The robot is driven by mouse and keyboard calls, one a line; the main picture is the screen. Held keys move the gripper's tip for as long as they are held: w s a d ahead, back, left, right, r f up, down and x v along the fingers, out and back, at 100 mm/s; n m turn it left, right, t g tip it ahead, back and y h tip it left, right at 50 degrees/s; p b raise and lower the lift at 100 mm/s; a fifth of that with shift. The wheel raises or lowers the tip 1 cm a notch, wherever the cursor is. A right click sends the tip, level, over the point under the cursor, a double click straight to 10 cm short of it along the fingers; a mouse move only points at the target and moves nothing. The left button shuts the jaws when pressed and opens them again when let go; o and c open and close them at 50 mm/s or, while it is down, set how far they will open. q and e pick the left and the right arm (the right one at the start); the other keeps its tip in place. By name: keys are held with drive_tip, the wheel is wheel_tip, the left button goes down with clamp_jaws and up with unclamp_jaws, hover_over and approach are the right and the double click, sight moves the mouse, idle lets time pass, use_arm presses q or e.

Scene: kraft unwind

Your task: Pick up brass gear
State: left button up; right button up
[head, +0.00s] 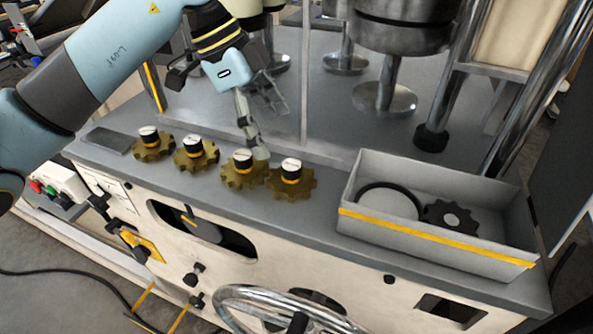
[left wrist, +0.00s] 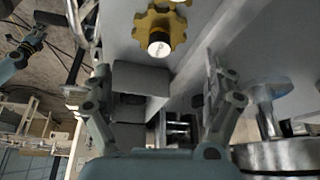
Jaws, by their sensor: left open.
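Several brass gears stand in a row on the grey machine ledge, each with a white-topped black hub: the far left gear (head: 153,153), the second gear (head: 187,163), the third gear (head: 237,183) and the right gear (head: 302,187). My left gripper (head: 268,134) is open and empty behind the third and right gears. One fingertip overlaps the third gear's edge; I cannot tell if it touches. In the left wrist view, a brass gear (left wrist: 177,24) lies ahead between the spread fingers, and another is cut by the top edge.
A grey open tray (head: 440,240) with a yellow stripe stands on the right, holding a black ring (head: 362,189) and a black gear (head: 452,217). Metal rollers (head: 403,30) and posts rise behind the ledge. A handwheel (head: 235,296) sits below the front edge.

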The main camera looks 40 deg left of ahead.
sight(289, 164)
use_arm(q)
drive_tip(key=x, duration=1)
drive_tip(key=shift+d+r+p, duration=0.1)
drive_tip(key=shift+d+p, duration=0.05)
drive_tip(key=shift+p, duration=0.25)
drive_tip(key=c, duration=1.3)
